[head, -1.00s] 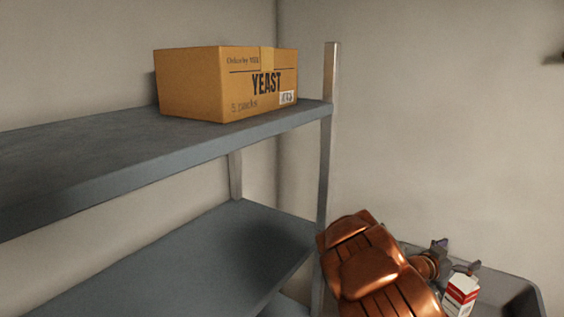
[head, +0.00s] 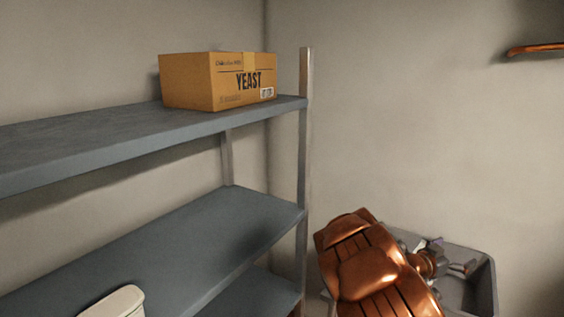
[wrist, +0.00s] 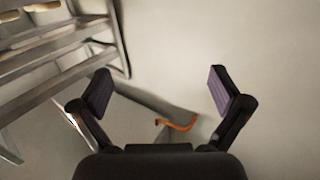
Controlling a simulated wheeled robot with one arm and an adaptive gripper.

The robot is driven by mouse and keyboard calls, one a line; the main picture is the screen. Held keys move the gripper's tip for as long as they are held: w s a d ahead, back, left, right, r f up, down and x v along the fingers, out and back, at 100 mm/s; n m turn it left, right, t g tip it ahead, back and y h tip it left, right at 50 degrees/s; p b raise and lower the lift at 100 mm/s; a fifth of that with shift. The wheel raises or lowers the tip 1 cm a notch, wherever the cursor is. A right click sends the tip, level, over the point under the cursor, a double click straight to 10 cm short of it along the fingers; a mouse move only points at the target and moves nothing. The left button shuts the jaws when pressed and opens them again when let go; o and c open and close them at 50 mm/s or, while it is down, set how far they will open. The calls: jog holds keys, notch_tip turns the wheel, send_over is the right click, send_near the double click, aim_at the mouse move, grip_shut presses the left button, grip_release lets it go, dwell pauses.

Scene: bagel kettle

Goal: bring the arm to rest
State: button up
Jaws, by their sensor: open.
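My gripper (head: 466,267) is at the end of my copper-coloured arm at the lower right of the head view, over or in front of a grey basin. In the wrist view my gripper (wrist: 162,88) has its two dark fingers spread wide, with nothing between them. The head view does not show clearly how far it is from the basin.
A metal shelf unit (head: 120,133) stands at the left, with a yeast box (head: 215,82) on its upper board. The grey basin (head: 485,285) is at the lower right. A pale rounded object (head: 116,302) shows at the lower left. An orange bar (head: 537,48) is at the upper right.

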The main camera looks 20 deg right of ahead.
jog(key=w+a+f+n+t+y+b, duration=0.1)
jog(key=w+a+f+n+t+y, duration=0.15)
jog(key=w+a, duration=0.3)
jog(key=w+a+f+n+t+y+b, duration=0.1)
jog(key=w+a+n+t+y, duration=0.1)
jog(key=w+a+y, duration=0.3)
jog(key=s+a+f+n+y+b, duration=0.1)
jog(key=s+a+f+n+y, duration=0.15)
jog(key=a, duration=0.85)
jog(key=s+a+f+n+y+b, duration=0.15)
jog(key=a+y, duration=0.25)
jog(key=a, duration=0.7)
jog(key=s+a+f+n+g+y+b, duration=0.1)
jog(key=s+a+n+g+y+b, duration=0.2)
jog(key=s+a, duration=0.95)
jog(key=s+a+n+g, duration=0.2)
jog(key=s, duration=0.8)
jog(key=s+a+n+g, duration=0.1)
jog(key=s+n+g, duration=0.2)
jog(key=s, duration=0.6)
jog(key=shift+s+a+f+n+y+b, duration=0.3)
jog(key=shift+s+a+f+n+b, duration=0.05)
jog(key=shift+s+b, duration=0.1)
